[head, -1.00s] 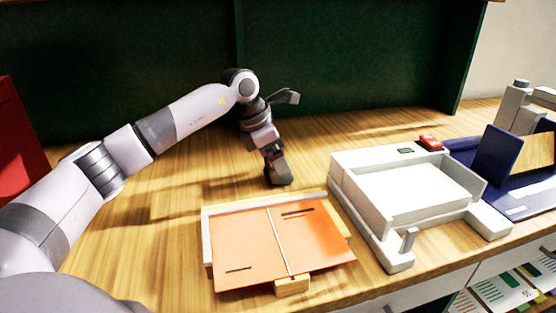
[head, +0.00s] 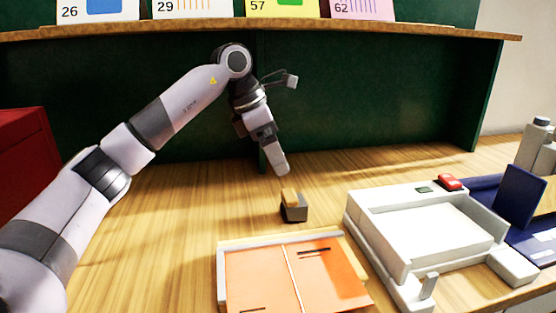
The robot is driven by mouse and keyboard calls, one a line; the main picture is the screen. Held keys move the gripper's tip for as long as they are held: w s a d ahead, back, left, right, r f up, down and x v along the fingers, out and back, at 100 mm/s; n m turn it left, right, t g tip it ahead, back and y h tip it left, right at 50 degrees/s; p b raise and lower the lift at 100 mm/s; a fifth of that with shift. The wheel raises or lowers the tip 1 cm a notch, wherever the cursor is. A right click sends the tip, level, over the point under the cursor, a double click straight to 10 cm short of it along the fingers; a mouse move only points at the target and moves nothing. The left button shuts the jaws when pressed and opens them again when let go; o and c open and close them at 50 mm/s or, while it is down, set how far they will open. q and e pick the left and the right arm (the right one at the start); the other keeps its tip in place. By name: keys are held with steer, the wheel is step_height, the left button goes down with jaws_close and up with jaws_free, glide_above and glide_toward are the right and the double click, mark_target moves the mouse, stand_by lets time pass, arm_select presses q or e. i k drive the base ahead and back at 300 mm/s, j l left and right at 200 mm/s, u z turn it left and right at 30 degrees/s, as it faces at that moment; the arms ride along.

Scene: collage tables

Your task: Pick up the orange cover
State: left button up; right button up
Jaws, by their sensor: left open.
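The orange cover (head: 330,278) lies flat in a pale wooden frame with a white left edge (head: 221,280) at the bottom of the head view. A thin pale strip crosses its middle, and dark slots mark it. Its near part is cut off by the picture edge. My left gripper (head: 279,166) is open and points down, above and beyond the cover's far edge, clear of it. Its fingers overlap in this view. My right gripper is not in view.
A small dark block with a wooden top (head: 293,208) stands between the gripper and the cover. A white tray unit (head: 362,222) with a red button (head: 450,182) stands right. A blue stand (head: 520,195) is beyond. A shelf (head: 300,29) with numbered cards runs above. The table left is clear.

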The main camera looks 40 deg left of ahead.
mark_target(314, 276)
steer(key=k+l, duration=0.8)
